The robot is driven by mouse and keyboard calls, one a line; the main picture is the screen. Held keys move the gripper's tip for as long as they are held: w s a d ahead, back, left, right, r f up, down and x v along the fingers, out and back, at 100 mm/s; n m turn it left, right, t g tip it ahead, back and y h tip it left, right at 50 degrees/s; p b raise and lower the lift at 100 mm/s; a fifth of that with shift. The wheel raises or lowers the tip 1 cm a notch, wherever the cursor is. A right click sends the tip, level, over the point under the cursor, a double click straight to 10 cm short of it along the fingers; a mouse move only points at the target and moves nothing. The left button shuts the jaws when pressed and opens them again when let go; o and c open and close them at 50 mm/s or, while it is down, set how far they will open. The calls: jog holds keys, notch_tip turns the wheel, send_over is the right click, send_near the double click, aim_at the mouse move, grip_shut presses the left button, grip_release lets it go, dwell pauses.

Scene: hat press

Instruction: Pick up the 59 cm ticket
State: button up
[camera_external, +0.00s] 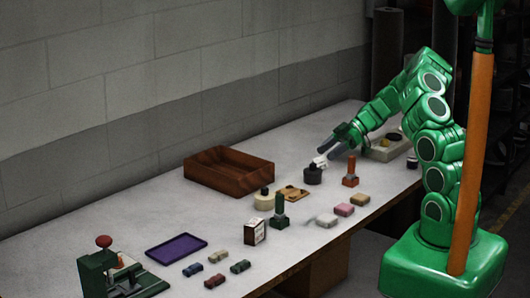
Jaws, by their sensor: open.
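My gripper (331,149) reaches in from the right, with its dark fingers apart and pointing down-left over the table. No ticket marked 59 cm can be read at this size. A small white piece (319,161) shows just below the fingertips, by a dark round block (313,176); I cannot tell whether it is a ticket or whether it touches the fingers. A small upright white box-like item with dark marks (254,232) stands nearer the front, well away from my gripper. Nothing is visibly held.
A brown wooden tray (229,185) lies by the wall, a pale bin (383,154) behind my gripper. Red (351,171) and green (280,210) upright tools stand mid-table. Several small coloured blocks lie along the front edge. A purple tray (176,249) and a green press (108,278) are at left.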

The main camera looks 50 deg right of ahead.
aim_at(321, 157)
jog(key=shift+x, duration=1.55)
jog(key=shift+s, duration=0.1)
grip_shut()
